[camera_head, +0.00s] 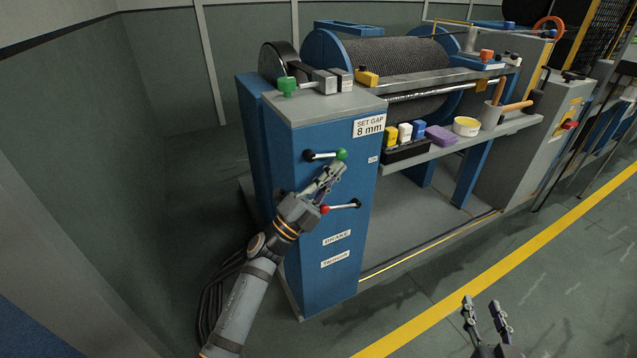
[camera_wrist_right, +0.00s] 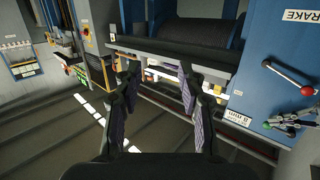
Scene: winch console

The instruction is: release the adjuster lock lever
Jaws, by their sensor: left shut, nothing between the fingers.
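The blue cabinet (camera_head: 345,238) has two levers on its front. The upper lever has a green knob (camera_head: 341,154) and a black end; the lower has a red knob (camera_head: 325,209) and a black end. A third green-knobbed lever (camera_head: 287,86) sits on the cabinet top. Which is the adjuster lock lever I cannot tell. My left gripper (camera_head: 333,172) is shut and empty, its tips just below the upper green knob; contact is unclear. The right wrist view shows red (camera_wrist_right: 307,90) and green (camera_wrist_right: 266,126) knobs. My right gripper (camera_head: 487,308) is open and empty, away from the cabinet.
A cable drum (camera_head: 400,62) stands behind. The floor (camera_head: 545,285) is clear.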

